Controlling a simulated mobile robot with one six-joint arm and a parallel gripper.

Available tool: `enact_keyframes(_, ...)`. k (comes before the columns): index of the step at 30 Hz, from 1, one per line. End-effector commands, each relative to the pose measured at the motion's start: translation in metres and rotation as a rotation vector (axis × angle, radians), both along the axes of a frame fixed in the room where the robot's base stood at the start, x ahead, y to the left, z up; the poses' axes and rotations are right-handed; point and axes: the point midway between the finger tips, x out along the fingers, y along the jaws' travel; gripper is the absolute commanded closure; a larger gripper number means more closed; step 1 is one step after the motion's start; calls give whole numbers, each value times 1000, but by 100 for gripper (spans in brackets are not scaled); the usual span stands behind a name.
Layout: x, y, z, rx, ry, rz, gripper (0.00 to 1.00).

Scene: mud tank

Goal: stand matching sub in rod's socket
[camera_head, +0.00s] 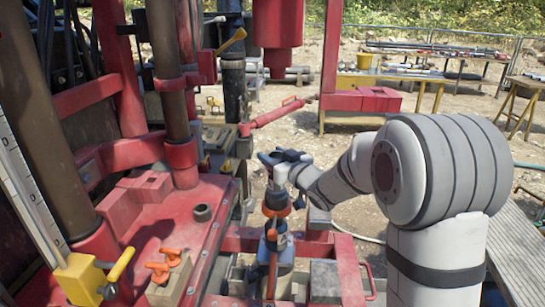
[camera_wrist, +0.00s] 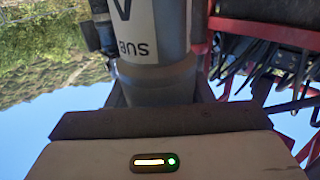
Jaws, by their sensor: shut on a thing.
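My gripper (camera_head: 284,158) is at the end of my arm, near the middle of the head view. In the wrist view it is shut on a grey cylindrical sub (camera_wrist: 172,25). The sub has a white band with the word SUB and a letter that looks like A, upside down in this view. In the head view the sub is small and partly hidden by the gripper. Directly below the gripper stands an upright piece with an orange collar and dark top (camera_head: 277,202), with blue parts under it. I cannot tell whether the sub touches it; the rod's socket is not clearly seen.
A red rig deck (camera_head: 150,232) with upright pipes fills the left side. A yellow-handled block (camera_head: 85,278) and orange-handled pieces (camera_head: 165,266) sit on it. A red frame (camera_head: 345,262) lies below my gripper. Tables with tools stand at the back right.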

Motion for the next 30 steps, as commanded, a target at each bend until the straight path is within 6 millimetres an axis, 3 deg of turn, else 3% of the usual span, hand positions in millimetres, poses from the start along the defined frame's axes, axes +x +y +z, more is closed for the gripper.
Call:
enact_keyframes(7, 0, 0, 0, 1, -1, 0, 100)
enact_keyframes(8, 0, 0, 0, 0, 0, 0, 50)
enact_keyframes(16, 0, 0, -1, 0, 2, 0, 28)
enact_keyframes(25, -3, -2, -5, -3, 7, -1, 27)
enact_keyframes(30, -21, -18, -4, -2, 6, -4, 27)
